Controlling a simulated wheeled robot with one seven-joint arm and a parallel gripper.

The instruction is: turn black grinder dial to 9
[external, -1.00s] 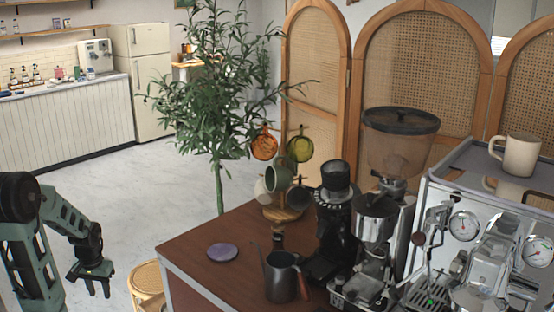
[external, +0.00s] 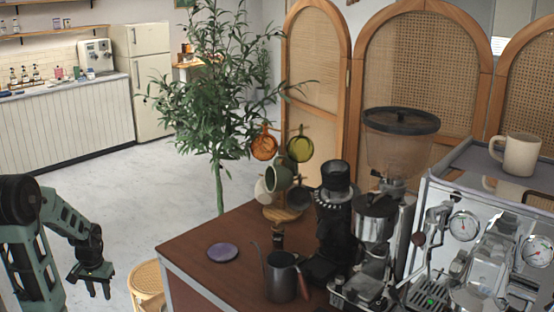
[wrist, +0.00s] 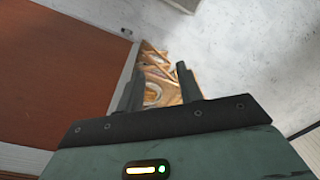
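The black grinder (external: 334,225) stands on the brown cart top in the external view, to the left of a silver grinder with a large clear hopper. A ridged collar (external: 335,197) shows near its top; any numbers on it are too small to read. My gripper (external: 92,290) hangs at the far left, pointing down, clear of the cart and far from the black grinder. In the wrist view my gripper (wrist: 157,85) has its two fingers apart with nothing between them. The black grinder is not in the wrist view.
A dark pitcher (external: 281,277), a purple disc (external: 222,252) and a mug tree (external: 282,213) stand on the cart top (external: 205,268). The silver grinder (external: 374,225) and espresso machine (external: 470,260) crowd the right. A wooden stool (external: 147,280) stands between my arm and the cart.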

